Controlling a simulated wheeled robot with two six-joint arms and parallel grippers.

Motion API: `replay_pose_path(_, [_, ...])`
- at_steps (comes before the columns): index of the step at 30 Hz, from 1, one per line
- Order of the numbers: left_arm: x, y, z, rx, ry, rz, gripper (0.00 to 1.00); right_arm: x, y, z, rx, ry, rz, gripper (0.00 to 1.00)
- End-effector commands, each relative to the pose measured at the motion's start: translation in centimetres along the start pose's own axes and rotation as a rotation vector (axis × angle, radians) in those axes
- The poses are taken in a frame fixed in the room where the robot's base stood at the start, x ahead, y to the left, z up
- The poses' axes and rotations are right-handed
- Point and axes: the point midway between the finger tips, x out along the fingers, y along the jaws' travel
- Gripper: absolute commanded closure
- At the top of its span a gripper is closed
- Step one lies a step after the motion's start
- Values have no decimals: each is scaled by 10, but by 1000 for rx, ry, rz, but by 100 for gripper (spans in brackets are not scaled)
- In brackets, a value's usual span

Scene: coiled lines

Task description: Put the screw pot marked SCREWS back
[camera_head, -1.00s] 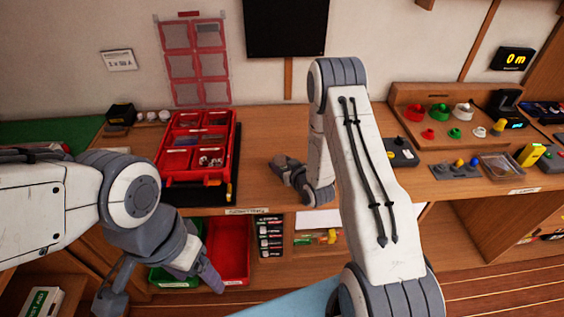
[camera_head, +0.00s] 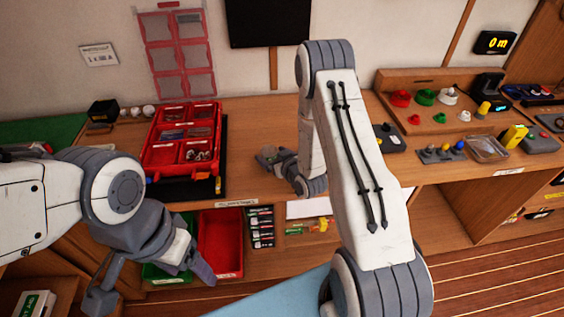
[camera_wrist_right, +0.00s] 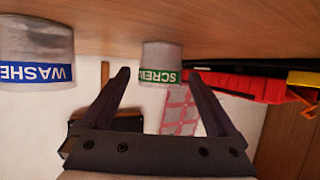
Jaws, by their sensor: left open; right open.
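The SCREWS pot (camera_wrist_right: 161,62), pale with a green label, stands on a wooden surface in the right wrist view, which is upside down. My right gripper (camera_wrist_right: 160,85) is open, its fingers spread to either side of the pot in the picture; whether the pot lies between them in depth, I cannot tell. A larger pot with a blue label reading WASHE (camera_wrist_right: 38,52) stands at the left. In the head view my right gripper (camera_head: 272,163) is low over the bench, and I cannot make out the pots there. My left gripper (camera_head: 150,282) is open and empty before the bench's front.
A red compartment case (camera_head: 148,160) lies open on the bench at left, its lid upright behind. Green (camera_head: 165,279) and red bins (camera_head: 222,240) sit below the bench edge. A panel with coloured knobs (camera_head: 385,82) stands at right. Bare bench (camera_head: 245,125) lies between.

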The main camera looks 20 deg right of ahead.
Motion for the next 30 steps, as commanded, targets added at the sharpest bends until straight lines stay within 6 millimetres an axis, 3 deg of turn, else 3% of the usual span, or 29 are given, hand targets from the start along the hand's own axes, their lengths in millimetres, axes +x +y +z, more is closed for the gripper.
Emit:
replay_pose_path(8, [20, -2, 1, 0, -1, 0, 28, -57, 0, 3, 2, 0, 2, 7])
replay_pose_path(12, [18, -1, 1, 0, -1, 0, 28, -85, 0, 0, 3, -2, 2, 7])
replay_pose_path(15, [-3, 0, 0, 0, 0, 0, 28, -91, 0, -4, 2, -5, -1, 7])
replay_pose_path(21, [-22, 2, -1, -1, 0, 0, 28, -101, 0, -3, 2, -3, -1, 7])
replay_pose_path(26, [-27, 2, -1, -1, 0, 0, 28, -104, -1, -1, -2, -4, -2, 7])
replay_pose_path(30, [-27, 2, -1, -1, -1, 0, 28, -97, -16, -8, -48, -57, -40, 7])
